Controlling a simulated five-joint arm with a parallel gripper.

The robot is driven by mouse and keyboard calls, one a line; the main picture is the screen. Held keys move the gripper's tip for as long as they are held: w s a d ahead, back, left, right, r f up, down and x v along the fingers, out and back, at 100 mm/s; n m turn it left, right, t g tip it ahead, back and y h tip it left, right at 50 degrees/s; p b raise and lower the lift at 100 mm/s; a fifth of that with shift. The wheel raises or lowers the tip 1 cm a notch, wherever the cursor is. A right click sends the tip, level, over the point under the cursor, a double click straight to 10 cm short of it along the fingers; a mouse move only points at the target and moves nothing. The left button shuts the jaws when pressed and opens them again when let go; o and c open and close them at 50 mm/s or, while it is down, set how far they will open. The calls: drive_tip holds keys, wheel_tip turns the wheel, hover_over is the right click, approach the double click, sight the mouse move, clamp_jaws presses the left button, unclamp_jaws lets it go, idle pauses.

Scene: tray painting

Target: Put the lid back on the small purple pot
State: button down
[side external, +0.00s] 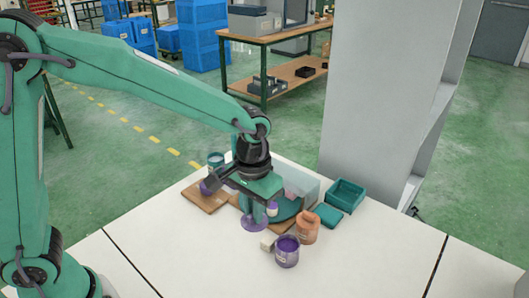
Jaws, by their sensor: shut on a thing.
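An open purple pot (287,251) with a pale label stands upright on the white table, purple paint showing at its top. My gripper (254,208) points down, behind and left of this pot. A round purple lid (253,224) shows at the lower end of my gripper, apart from the pot. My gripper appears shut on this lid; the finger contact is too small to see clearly. Another small purple-and-white container (272,209) shows just right of the gripper, partly hidden.
An orange pot (307,228) stands close behind the purple pot, with a pale block (267,241) to its left. A teal bin (345,195) and flat teal piece (328,215) lie right. A wooden board (203,198) is left. The front table is clear.

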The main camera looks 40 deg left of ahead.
drive_tip(key=w+d, duration=0.4)
drive_tip(key=d, duration=0.2)
drive_tip(key=shift+w+r, duration=0.2)
drive_tip(key=shift+r, duration=0.25)
drive_tip(key=shift+d+f, duration=0.1)
drive_tip(key=shift+f, duration=0.05)
wheel_tip(320, 180, down, 6)
idle(0.6)
drive_tip(key=shift+f, duration=0.2)
idle(2.1)
drive_tip(key=c, duration=1.4)
unclamp_jaws()
drive_tip(key=shift+o, duration=0.4)
drive_tip(key=o, duration=0.4)
